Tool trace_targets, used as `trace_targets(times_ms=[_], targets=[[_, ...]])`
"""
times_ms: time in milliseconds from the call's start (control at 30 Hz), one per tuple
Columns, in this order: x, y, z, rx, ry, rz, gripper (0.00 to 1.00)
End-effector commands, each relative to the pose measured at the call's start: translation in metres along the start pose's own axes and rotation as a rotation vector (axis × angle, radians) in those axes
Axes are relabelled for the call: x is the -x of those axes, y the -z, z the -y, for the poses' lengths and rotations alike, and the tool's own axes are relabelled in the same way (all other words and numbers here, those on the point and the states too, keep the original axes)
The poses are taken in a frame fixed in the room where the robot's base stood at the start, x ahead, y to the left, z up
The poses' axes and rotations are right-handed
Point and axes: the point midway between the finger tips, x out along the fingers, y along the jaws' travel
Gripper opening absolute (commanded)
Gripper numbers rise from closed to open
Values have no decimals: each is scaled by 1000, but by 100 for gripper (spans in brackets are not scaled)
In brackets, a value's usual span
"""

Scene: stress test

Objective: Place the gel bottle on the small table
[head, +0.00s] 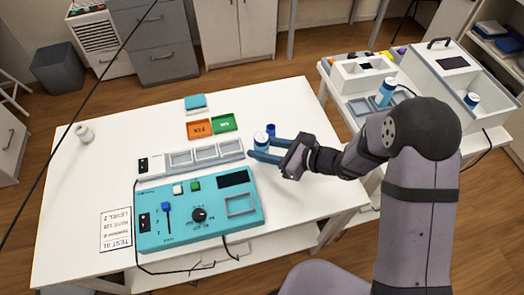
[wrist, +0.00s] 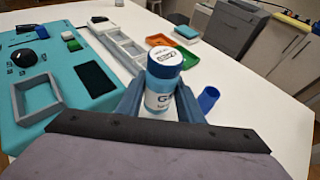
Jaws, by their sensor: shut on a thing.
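The gel bottle (head: 260,139) is blue and white, with a white-topped blue cap and partly visible "G" lettering in the wrist view (wrist: 160,80). My gripper (head: 260,148) is shut on it, with a blue finger on each side (wrist: 159,102). The bottle is upright, over the large white table beside the blue-green panel; I cannot tell whether its base touches the tabletop. Its lower part is hidden by the fingers. The small table (head: 329,92) is white and stands at the right in the head view, partly behind my arm.
The small table carries a compartment box (head: 362,76), a large white case (head: 430,62) and other blue bottles (head: 386,91). On the large table (head: 90,180), a blue cup (head: 270,129) is close to the held bottle. The control panel (head: 150,232) and orange tray (head: 198,129) are nearby.

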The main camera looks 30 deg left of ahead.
Motion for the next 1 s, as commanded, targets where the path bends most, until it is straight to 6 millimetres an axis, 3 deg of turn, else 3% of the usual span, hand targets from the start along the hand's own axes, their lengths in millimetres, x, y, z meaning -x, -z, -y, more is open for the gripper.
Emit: trace_targets(times_ms=[200, 667, 700, 767, 1000], targets=[[-8, 20, 0, -1, -1, 1, 9], [-11, 25, 0, 1, 1, 2, 9], [-11, 26, 0, 0, 0, 1, 36], [-10, 25, 0, 0, 0, 1, 50], [-10, 25, 0, 0, 0, 1, 52]])
